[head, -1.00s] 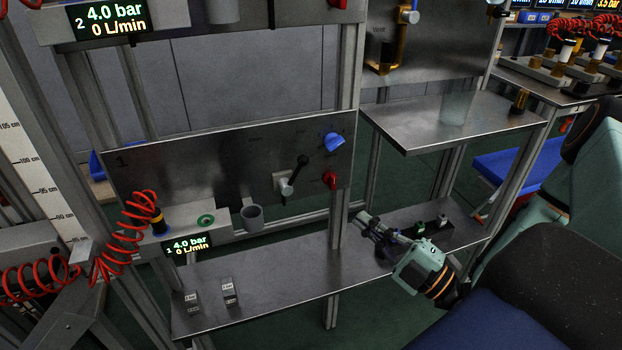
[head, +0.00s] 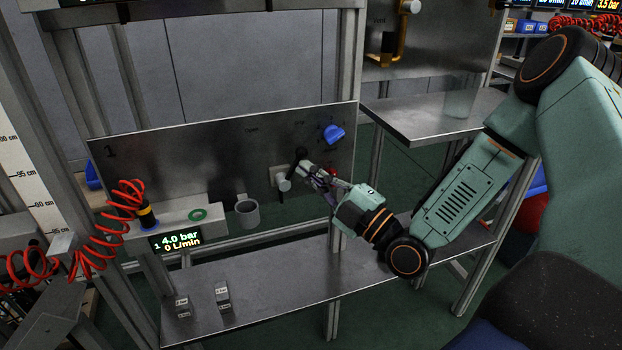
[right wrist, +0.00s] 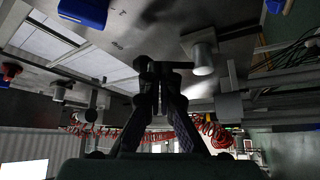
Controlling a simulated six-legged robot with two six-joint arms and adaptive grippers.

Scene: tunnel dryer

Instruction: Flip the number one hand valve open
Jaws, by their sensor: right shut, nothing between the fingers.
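The panel marked 1 (head: 175,165) carries the hand valve, with a pale grey body (head: 284,183) and a black lever (head: 299,154) slanting up to the right. My right gripper (head: 305,169) is shut and empty at the lever, just below and right of its knob; it hides part of the lever. In the right wrist view the shut fingers (right wrist: 158,78) point at the panel. The grey valve body (right wrist: 203,58) is just right of the fingertips, and a dark bar, apparently the lever, crosses at the tips. I cannot tell whether they touch. My left gripper is not in view.
A blue knob (head: 333,133) sits up and right of the valve. A red knob (head: 333,172) is partly hidden behind my right gripper. A grey cup (head: 247,211) is left of the valve. The display (head: 175,240) reads 4.0 bar, 0 L/min. The shelf below (head: 275,283) is mostly clear.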

